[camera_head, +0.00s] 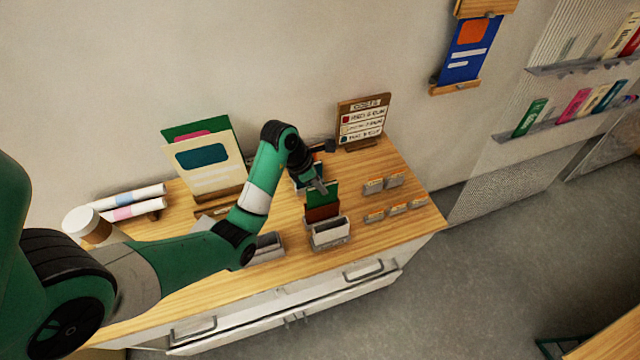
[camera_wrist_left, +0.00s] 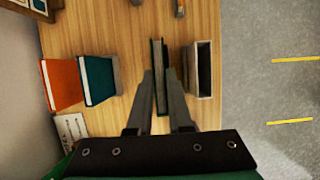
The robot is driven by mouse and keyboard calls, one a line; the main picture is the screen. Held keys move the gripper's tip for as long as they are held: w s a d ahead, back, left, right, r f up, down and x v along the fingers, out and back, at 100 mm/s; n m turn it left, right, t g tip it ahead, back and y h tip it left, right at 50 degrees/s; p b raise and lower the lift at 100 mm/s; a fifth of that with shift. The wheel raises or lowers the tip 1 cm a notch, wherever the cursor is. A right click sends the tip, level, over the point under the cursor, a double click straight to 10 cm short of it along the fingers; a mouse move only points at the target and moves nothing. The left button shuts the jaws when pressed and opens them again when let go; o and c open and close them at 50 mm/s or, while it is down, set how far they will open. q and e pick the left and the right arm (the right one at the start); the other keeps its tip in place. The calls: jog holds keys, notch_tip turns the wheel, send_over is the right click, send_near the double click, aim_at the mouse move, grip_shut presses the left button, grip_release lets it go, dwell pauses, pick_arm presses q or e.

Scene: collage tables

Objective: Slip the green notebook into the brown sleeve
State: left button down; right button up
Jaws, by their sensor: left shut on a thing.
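The green notebook (camera_head: 323,192) is upright in my left gripper (camera_head: 317,184), above the table. In the left wrist view the notebook (camera_wrist_left: 157,62) shows edge-on between the two fingers (camera_wrist_left: 160,78), which are shut on it. A brown panel (camera_head: 322,213), apparently the sleeve, shows below the notebook, at the back of a pale grey holder (camera_head: 330,238). In the left wrist view the holder's open top (camera_wrist_left: 204,70) lies just right of the notebook, with a gap between them. The sleeve's mouth is hard to make out. My right gripper is not in view.
An orange book (camera_wrist_left: 62,85) and a teal book (camera_wrist_left: 98,80) stand left of the gripper in the wrist view. Small card holders (camera_head: 383,184), a menu board (camera_head: 362,120), large folders (camera_head: 208,165), paper rolls (camera_head: 130,198) and a cup (camera_head: 85,224) occupy the wooden table (camera_head: 408,222).

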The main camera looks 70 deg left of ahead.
aim_at(320, 196)
pick_arm(q)
jog(key=shift+f, duration=0.1)
jog(key=shift+f+b, duration=2.8)
jog(key=shift+b, duration=0.15)
jog(key=c, duration=0.8)
grip_release()
jog(key=shift+o, duration=0.2)
jog(key=p+v, duration=0.1)
jog(key=v, duration=0.2)
jog(key=shift+w+r, duration=0.1)
jog(key=shift+w, duration=0.05)
jog(key=p+v, duration=0.7)
jog(key=p, duration=0.2)
jog(key=shift+r, duration=0.4)
jog(key=shift+s+r+p, duration=0.35)
jog(key=shift+s+p, duration=0.05)
jog(key=shift+p, duration=0.05)
